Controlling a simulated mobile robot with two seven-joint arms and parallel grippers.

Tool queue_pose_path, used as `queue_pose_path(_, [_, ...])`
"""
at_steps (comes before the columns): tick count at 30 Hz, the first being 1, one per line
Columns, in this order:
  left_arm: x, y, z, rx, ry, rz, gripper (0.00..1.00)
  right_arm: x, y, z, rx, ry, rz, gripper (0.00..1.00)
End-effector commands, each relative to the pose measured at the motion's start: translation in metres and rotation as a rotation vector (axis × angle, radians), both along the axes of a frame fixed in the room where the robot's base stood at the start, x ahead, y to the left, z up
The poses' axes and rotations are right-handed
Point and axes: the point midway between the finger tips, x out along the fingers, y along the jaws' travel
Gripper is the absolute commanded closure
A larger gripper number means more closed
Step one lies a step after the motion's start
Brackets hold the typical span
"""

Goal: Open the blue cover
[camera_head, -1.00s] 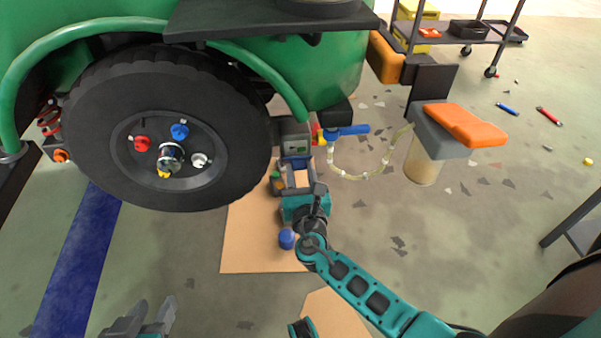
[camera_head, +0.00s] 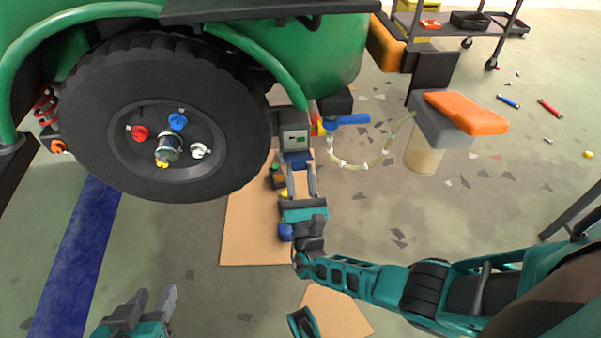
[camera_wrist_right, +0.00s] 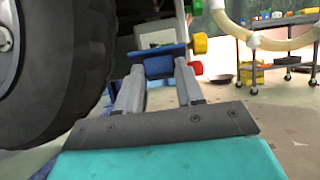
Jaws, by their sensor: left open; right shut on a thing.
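The blue cover (camera_head: 297,156) is a small flat flap at the lower edge of a grey box with a green display (camera_head: 294,137), beside the big wheel. My right gripper (camera_head: 300,170) reaches up to it from below and is shut on it. In the right wrist view the blue cover (camera_wrist_right: 160,65) sits between my right fingertips (camera_wrist_right: 160,85), partly hidden by them. It looks tilted out from the box, but I cannot tell how far. My left gripper (camera_head: 155,296) is open and empty low at the left, above the floor.
The black tyre (camera_head: 165,115) stands close to the left of my right gripper. A blue-handled valve (camera_head: 345,120) with a clear hose (camera_head: 365,165) is at its right. Cardboard (camera_head: 245,230) lies below.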

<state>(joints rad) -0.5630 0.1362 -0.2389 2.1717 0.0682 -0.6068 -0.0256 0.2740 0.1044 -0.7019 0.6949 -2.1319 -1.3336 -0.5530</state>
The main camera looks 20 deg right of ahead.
Motion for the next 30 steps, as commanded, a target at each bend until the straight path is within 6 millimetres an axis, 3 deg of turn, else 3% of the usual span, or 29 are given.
queue_pose_path(18, [-0.0037,-0.0001,-0.003,-0.001,0.01,0.001,0.57,0.0004,-0.0008,-0.0043,-0.018,-0.044,0.01,1.0])
queue_pose_path(19, [-0.0038,-0.0001,-0.0033,-0.001,0.01,0.001,0.57,0.0003,-0.0009,-0.0043,-0.019,-0.044,0.009,0.61])
queue_pose_path(26, [-0.0039,0.0,-0.0033,-0.001,0.011,0.001,0.57,0.0,-0.0007,-0.0035,-0.019,-0.047,0.008,0.39])
queue_pose_path(30, [-0.0038,0.0001,-0.0032,-0.001,0.01,0.002,0.57,-0.0002,-0.0007,-0.0032,-0.018,-0.048,0.008,0.37])
